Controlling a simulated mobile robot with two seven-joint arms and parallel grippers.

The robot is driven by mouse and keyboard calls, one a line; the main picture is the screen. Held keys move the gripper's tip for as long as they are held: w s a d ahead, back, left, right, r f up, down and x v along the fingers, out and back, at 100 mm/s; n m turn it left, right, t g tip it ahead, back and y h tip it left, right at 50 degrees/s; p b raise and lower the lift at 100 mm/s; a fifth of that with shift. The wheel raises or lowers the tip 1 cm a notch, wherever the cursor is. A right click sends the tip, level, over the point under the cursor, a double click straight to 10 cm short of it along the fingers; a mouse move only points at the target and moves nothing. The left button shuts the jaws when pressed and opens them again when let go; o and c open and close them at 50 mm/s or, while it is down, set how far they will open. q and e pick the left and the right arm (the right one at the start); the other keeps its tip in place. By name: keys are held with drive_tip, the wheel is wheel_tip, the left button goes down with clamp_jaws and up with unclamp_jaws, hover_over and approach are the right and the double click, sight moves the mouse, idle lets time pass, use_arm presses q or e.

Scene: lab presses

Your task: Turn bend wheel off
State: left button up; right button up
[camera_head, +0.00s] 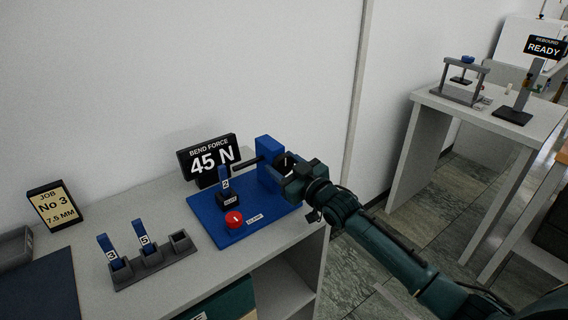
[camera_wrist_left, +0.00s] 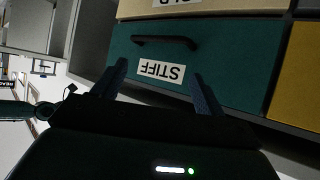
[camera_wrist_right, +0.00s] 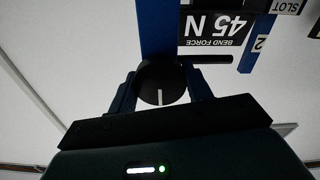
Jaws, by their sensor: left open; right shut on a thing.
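The bend wheel (camera_wrist_right: 160,84) is a round black knob with a white line on its face, on the side of the blue bend press (camera_head: 270,151). My right gripper (camera_wrist_right: 160,92) is shut on the wheel, with one finger at each side of it. In the head view my right gripper (camera_head: 288,172) hides most of the wheel. The bend force display (camera_head: 209,160) reads 45 N. A blue strip marked 2 (camera_head: 225,183) stands upright in the press slot. My left gripper (camera_wrist_left: 153,88) is open and empty, facing a green drawer marked STIFF (camera_wrist_left: 215,65).
A red button (camera_head: 234,219) sits on the press's blue base. A grey rack (camera_head: 156,262) holds strips 3 and 5. Another table (camera_head: 490,110) with presses stands at the right, across open floor.

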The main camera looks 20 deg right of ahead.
drive_tip(key=o, duration=1)
drive_tip(key=v, duration=1.3)
drive_tip(key=shift+s+b, duration=0.1)
drive_tip(key=shift+b, duration=0.2)
drive_tip(key=s+a+f+m+g+h+p, duration=0.1)
drive_tip(key=s+a+f+g, duration=0.1)
drive_tip(key=s+f, duration=0.4)
drive_tip(key=s+a+f+m+g+h+p, duration=0.1)
drive_tip(key=s+a+f+g, duration=0.1)
drive_tip(key=s+a+f, duration=0.2)
drive_tip(key=s+a+f+m+g+p, duration=0.1)
drive_tip(key=s+a+f+g, duration=0.1)
drive_tip(key=s+f, duration=0.6)
drive_tip(key=shift+s+a+h+p, duration=0.1)
drive_tip(key=shift+s+a+h, duration=0.1)
drive_tip(key=shift+s, duration=0.4)
drive_tip(key=shift+s+a+h+p, duration=0.1)
drive_tip(key=shift+s+a, duration=0.1)
drive_tip(key=shift+s, duration=0.4)
drive_tip(key=shift+s+a+h+p, duration=0.1)
drive_tip(key=shift+s+a, duration=0.15)
drive_tip(key=shift+s, duration=0.35)
